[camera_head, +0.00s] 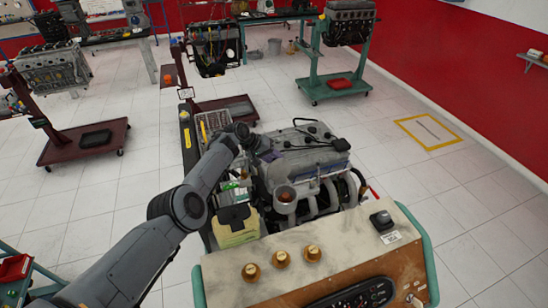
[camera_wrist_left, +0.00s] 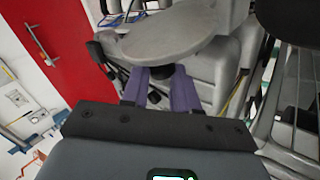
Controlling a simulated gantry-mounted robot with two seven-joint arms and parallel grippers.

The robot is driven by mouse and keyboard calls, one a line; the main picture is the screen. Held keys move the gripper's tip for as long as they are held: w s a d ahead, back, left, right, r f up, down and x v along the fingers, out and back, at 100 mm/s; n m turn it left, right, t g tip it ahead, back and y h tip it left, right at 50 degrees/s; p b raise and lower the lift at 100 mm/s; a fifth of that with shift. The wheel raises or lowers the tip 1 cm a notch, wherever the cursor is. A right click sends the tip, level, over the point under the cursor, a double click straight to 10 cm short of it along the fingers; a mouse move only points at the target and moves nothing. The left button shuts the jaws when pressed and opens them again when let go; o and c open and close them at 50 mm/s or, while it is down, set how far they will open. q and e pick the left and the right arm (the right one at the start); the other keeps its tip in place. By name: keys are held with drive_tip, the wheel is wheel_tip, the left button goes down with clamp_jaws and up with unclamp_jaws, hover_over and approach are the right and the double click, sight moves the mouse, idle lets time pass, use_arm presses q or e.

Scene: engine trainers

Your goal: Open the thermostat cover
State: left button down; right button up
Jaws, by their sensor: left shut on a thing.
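The engine (camera_head: 300,165) stands on a trainer bench in the head view. My left arm reaches over to its far left corner, and my left gripper (camera_head: 266,152) is there against the engine. In the left wrist view, the purple fingers of my left gripper (camera_wrist_left: 161,88) are shut on a small dark part under a grey rounded plate. This grey plate (camera_wrist_left: 170,38) looks like the thermostat cover, seen nearly edge-on. The fingertips are partly hidden by it. I cannot tell how far the cover is open. My right gripper is not in view.
The control panel (camera_head: 330,262) with brass knobs is at the front of the bench. A yellowish fluid container (camera_head: 236,228) stands left of the engine. Other engine stands (camera_head: 338,70) are at the back.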

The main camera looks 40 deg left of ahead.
use_arm(q)
drive_tip(key=shift+s+a+f, duration=0.1)
drive_tip(key=shift+a+f, duration=0.05)
drive_tip(key=shift+f, duration=0.1)
drive_tip(key=c, duration=1.2)
unclamp_jaws()
drive_tip(key=o, duration=0.3)
drive_tip(key=shift+s, duration=0.15)
drive_tip(key=shift+r, duration=0.1)
drive_tip(key=shift+r, duration=0.1)
